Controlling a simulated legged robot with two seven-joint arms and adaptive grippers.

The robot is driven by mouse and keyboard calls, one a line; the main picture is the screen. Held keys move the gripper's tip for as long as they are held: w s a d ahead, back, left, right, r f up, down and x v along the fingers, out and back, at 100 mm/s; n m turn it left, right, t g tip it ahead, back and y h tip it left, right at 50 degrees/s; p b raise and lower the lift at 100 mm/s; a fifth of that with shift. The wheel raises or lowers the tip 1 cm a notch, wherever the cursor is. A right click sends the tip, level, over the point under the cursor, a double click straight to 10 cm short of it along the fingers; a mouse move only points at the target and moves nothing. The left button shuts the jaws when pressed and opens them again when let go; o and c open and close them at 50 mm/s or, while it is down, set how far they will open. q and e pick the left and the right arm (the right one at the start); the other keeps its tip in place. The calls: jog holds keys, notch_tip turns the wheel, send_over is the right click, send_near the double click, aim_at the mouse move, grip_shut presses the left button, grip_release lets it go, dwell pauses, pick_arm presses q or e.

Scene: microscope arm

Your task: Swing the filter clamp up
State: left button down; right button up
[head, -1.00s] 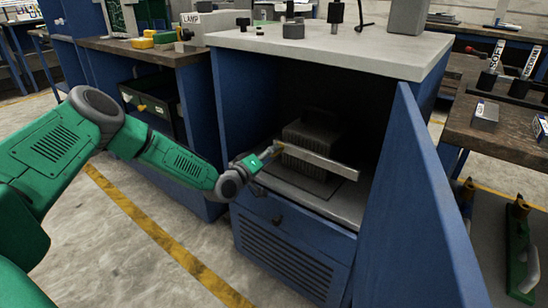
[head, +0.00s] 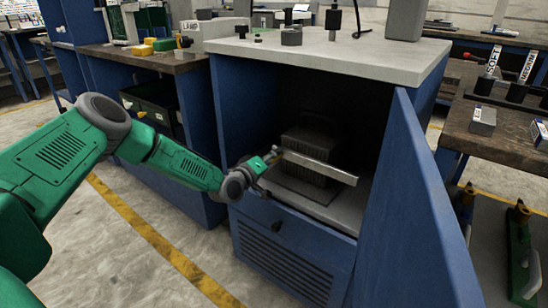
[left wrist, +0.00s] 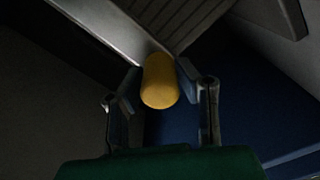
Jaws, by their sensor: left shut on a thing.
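The filter clamp (head: 322,168) is a pale metal bar inside the open blue cabinet. It crosses in front of a ribbed grey filter block (head: 308,143), its right end lower in the head view. My left gripper (head: 273,155) is at the bar's left end. In the left wrist view, the left gripper (left wrist: 158,85) is shut on the clamp's rounded yellow handle (left wrist: 159,82), with a finger on each side. The clamp's bar (left wrist: 112,28) runs up and left from there, beside the ribbed block (left wrist: 182,18). My right gripper is not in view.
The blue cabinet door (head: 418,205) stands open at the right. The grey worktop (head: 370,55) overhangs the opening and carries several small parts. A ventilated drawer front (head: 280,262) lies below the opening. The floor left of the cabinet is clear.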

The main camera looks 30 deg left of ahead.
pick_arm(q)
jog(key=shift+r+m+p, duration=0.4)
jog(key=shift+r+p, duration=0.35)
jog(key=shift+r, duration=0.2)
jog(key=d+r+m+p, duration=0.3)
jog(key=r+m+p, duration=0.1)
jog(key=r+p, duration=0.35)
jog(key=d+r+m+p, duration=0.3)
jog(key=r+p, duration=0.4)
jog(key=r, duration=0.1)
jog(key=s+d+r+m+p, duration=0.1)
jog(key=d+r+m+p, duration=0.2)
jog(key=d, duration=0.5)
jog(key=s+d+r+m+p, duration=0.1)
jog(key=d+r+m+p, duration=0.3)
jog(key=d, duration=0.4)
jog(key=shift+m, duration=0.7)
jog(key=shift+s, duration=0.1)
jog(key=c, duration=1.2)
grip_release()
jog(key=shift+w+r, duration=0.1)
jog(key=shift+w, duration=0.1)
